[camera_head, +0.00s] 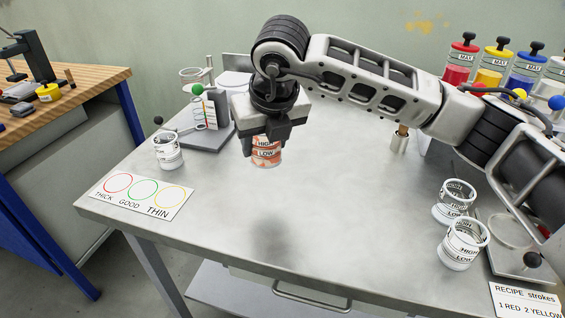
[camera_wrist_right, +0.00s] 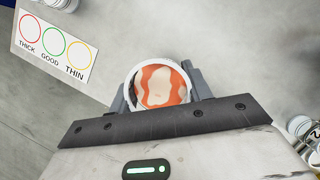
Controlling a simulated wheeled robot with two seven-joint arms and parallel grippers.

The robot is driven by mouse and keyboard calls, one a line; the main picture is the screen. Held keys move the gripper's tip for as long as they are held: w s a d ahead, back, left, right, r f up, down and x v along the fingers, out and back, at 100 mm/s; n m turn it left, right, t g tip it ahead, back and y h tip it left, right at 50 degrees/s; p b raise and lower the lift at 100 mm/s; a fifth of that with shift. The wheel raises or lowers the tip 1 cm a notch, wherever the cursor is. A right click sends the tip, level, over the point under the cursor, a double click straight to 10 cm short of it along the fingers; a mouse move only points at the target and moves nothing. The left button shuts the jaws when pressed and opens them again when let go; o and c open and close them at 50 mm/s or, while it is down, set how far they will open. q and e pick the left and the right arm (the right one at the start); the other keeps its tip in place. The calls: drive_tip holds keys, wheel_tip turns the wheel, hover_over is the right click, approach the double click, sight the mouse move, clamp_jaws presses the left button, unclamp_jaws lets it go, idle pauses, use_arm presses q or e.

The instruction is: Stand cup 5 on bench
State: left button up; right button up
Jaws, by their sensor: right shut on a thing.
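A cup (camera_head: 266,156) with HIGH and LOW marks and orange-and-white streaked contents hangs in my right gripper (camera_head: 266,140), whose fingers are shut on its sides. In the right wrist view the same cup (camera_wrist_right: 160,86) shows from above, between the two fingers. It looks upright and is held above the steel bench (camera_head: 310,215), with a soft shadow on the bench below. I cannot read a cup number on it. My left gripper is not in view.
A THICK/GOOD/THIN card (camera_head: 142,194) and a clear cup (camera_head: 168,151) are at the left. Two clear cups (camera_head: 462,244) stand at the right near a recipe card (camera_head: 525,300). Paint bottles (camera_head: 493,65) stand at the back right. The bench middle is clear.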

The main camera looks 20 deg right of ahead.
drive_tip(key=w+d+f, duration=0.2)
drive_tip(key=f, duration=0.1)
drive_tip(key=d+f, duration=0.1)
drive_tip(key=f, duration=0.1)
drive_tip(key=shift+w+d+f, duration=0.15)
drive_tip(key=shift+w+d, duration=0.15)
drive_tip(key=shift+w, duration=0.1)
drive_tip(key=f, duration=0.2)
drive_tip(key=f+p, duration=0.1)
drive_tip(key=shift+w+d, duration=0.2)
drive_tip(key=shift+d, duration=0.1)
drive_tip(key=shift+f, duration=0.4)
drive_tip(key=shift+f, duration=0.2)
drive_tip(key=o, duration=1.1)
drive_tip(key=shift+r, duration=0.1)
drive_tip(key=shift+c, duration=0.2)
